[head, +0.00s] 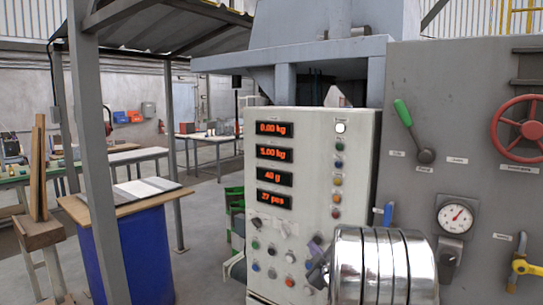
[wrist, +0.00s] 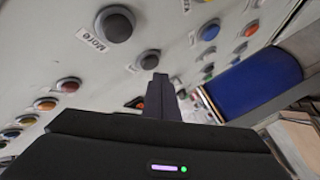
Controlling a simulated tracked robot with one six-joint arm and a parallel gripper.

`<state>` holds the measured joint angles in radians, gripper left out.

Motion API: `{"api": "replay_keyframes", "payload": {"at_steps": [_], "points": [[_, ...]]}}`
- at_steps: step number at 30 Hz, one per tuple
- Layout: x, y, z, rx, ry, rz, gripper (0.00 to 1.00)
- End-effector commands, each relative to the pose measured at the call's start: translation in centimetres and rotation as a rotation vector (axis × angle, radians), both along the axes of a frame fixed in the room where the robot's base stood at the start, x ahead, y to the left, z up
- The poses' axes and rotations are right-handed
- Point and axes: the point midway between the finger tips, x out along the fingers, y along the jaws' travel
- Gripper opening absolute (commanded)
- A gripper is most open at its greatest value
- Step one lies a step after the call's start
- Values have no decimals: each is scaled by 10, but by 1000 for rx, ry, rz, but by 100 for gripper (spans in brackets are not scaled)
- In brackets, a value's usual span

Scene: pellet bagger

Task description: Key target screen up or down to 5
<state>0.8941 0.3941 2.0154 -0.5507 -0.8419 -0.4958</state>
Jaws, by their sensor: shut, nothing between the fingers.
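The pale control panel (head: 310,150) carries four red-lit screens. The top screen (head: 274,128) reads 0.00 kg; the second screen (head: 274,153) shows a kg value whose first digit I cannot read surely. The third screen (head: 274,178) reads about 40 g and the bottom screen (head: 273,200) about 27. My gripper (head: 317,250) is shut and empty before the lower panel. In the wrist view its closed fingers (wrist: 160,92) point at the panel, close to a grey button (wrist: 149,59); contact cannot be told. A larger grey button (wrist: 115,24) is labelled "More".
Coloured buttons and lamps (head: 338,165) line the panel's right side. A green-handled lever (head: 403,113), red wheel (head: 520,128) and gauge (head: 457,217) are on the grey cabinet at right.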

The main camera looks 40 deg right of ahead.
Motion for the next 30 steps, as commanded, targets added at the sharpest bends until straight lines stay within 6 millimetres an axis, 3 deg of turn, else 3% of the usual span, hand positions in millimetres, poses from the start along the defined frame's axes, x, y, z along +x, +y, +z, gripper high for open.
{"api": "replay_keyframes", "payload": {"at_steps": [11, 30], "points": [[-1, 5, 0, 0, 1, 1, 0], [-13, 48, 0, 0, 1, 1, 0]]}}
